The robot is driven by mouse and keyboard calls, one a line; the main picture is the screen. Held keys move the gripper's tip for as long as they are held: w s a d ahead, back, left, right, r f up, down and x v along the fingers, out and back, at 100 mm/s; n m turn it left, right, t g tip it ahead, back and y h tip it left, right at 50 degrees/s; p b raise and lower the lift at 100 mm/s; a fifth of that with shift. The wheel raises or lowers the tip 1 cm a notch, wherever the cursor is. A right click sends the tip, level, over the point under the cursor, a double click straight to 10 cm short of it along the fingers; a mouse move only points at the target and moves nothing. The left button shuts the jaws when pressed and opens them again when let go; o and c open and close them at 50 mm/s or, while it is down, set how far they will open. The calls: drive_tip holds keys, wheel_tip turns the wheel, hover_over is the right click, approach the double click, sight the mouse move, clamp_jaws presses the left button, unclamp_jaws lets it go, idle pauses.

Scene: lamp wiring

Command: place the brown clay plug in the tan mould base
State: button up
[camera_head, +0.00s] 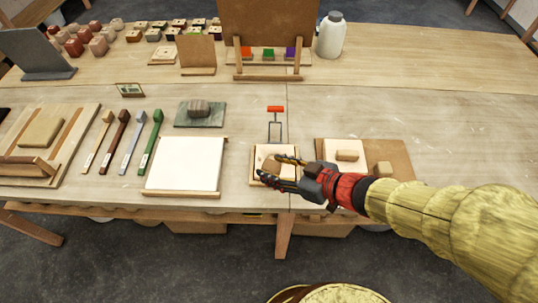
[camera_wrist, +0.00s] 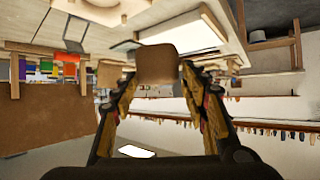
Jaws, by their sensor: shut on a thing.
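The brown clay plug (camera_head: 271,167) is held between the fingertips of my gripper (camera_head: 278,172) in the head view. In the wrist view the plug (camera_wrist: 158,62) is a rounded brown block at the tips of both fingers (camera_wrist: 158,85). The fingers are shut on its sides. A small tan-framed square base (camera_head: 262,151) with a pale top, which looks like the mould base, lies under and behind the plug in the head view. My fingers hide its front part. I cannot tell whether the plug touches it.
A red-handled tool (camera_head: 275,109) lies just behind the base. To the right is a brown board (camera_head: 399,154) with a pale slab and tan blocks (camera_head: 347,155). A white slab (camera_head: 187,165) lies to the left. A rack (camera_head: 268,74) stands at the back.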

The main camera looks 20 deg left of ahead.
drive_tip(key=w+f+b, duration=0.1)
drive_tip(key=w+f, duration=0.2)
drive_tip(key=w, duration=0.1)
drive_tip(key=w+a+f+b, duration=0.1)
drive_tip(key=w+f+b, duration=0.1)
drive_tip(key=w+f, duration=0.1)
drive_tip(key=w+f+b, duration=0.2)
drive_tip(key=w, duration=0.2)
drive_tip(key=shift+w+a+f, duration=0.3)
drive_tip(key=shift+a+f, duration=0.05)
drive_tip(key=shift+f, duration=0.05)
drive_tip(key=shift+w+f+b, duration=0.2)
drive_tip(key=shift+f+b, duration=1.15)
drive_tip(key=shift+f, duration=0.35)
drive_tip(key=shift+f, duration=0.2)
drive_tip(key=o, duration=1.4)
